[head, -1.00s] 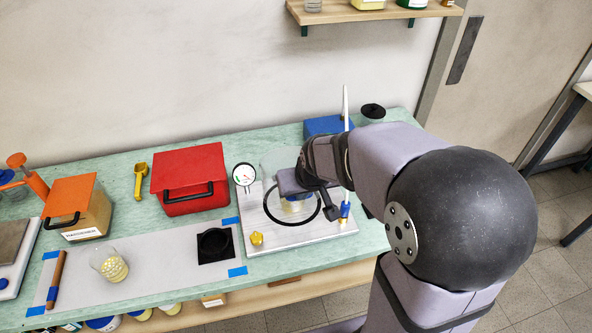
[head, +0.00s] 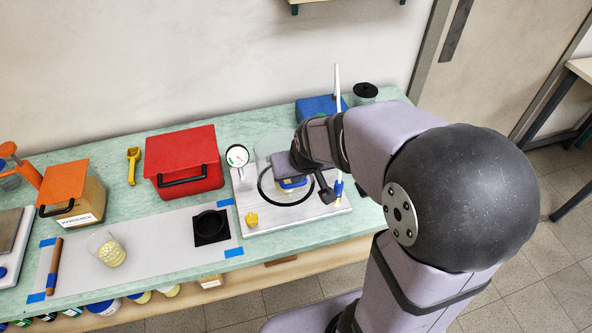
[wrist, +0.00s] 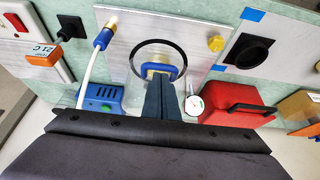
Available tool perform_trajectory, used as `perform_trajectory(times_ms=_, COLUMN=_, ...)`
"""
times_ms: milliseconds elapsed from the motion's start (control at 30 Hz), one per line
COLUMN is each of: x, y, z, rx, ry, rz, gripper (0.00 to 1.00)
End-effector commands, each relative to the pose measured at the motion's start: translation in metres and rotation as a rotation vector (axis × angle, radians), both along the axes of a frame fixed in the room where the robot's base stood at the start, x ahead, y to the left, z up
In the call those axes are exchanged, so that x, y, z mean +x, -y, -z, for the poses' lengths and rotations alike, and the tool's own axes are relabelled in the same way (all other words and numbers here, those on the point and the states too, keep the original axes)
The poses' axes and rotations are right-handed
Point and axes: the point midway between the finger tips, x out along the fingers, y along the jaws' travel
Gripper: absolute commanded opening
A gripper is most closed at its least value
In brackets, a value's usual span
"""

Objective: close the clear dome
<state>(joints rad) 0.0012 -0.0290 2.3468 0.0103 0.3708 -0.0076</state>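The clear dome (head: 268,143) is faint and see-through. It appears raised at the back of the pale plate (head: 322,211), behind the black ring (head: 268,198), and its outline is partly hidden by my arm. In the wrist view it shows faintly beside the ring (wrist: 137,65). A small blue and yellow item (head: 293,183) stands inside the ring. My gripper (wrist: 160,80) is over the plate, pointing at the ring area, with its dark fingers close together. I see nothing clearly between them. Whether the fingertips touch the dome or the item cannot be told.
A gauge (head: 237,156) stands at the plate's left back corner, a yellow knob (head: 251,219) at its front left. A white tube (head: 338,120) rises at the right. A red box (head: 185,160) and a black square holder (head: 211,226) are to the left. A blue box (head: 318,107) stands behind.

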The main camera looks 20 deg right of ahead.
Motion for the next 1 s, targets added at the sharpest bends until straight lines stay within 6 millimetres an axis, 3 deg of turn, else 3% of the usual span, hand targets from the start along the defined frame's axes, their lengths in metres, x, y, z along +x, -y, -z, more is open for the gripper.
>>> perform_trajectory(times_ms=33, x=0.001, y=0.0, z=-0.014, rx=0.0, ry=0.0, rz=0.0, gripper=0.0)
perform_trajectory(times_ms=133, x=0.0, y=0.0, z=-0.024, rx=0.0, ry=0.003, rz=0.0, gripper=0.0)
perform_trajectory(times_ms=433, x=-0.03, y=0.0, z=-0.055, rx=0.0, ry=0.006, rz=0.0, gripper=0.0)
perform_trajectory(times_ms=600, x=-0.049, y=0.0, z=-0.083, rx=0.0, ry=-0.001, rz=0.0, gripper=0.0)
perform_trajectory(times_ms=1000, x=-0.06, y=0.0, z=-0.094, rx=0.0, ry=-0.002, rz=0.0, gripper=0.0)
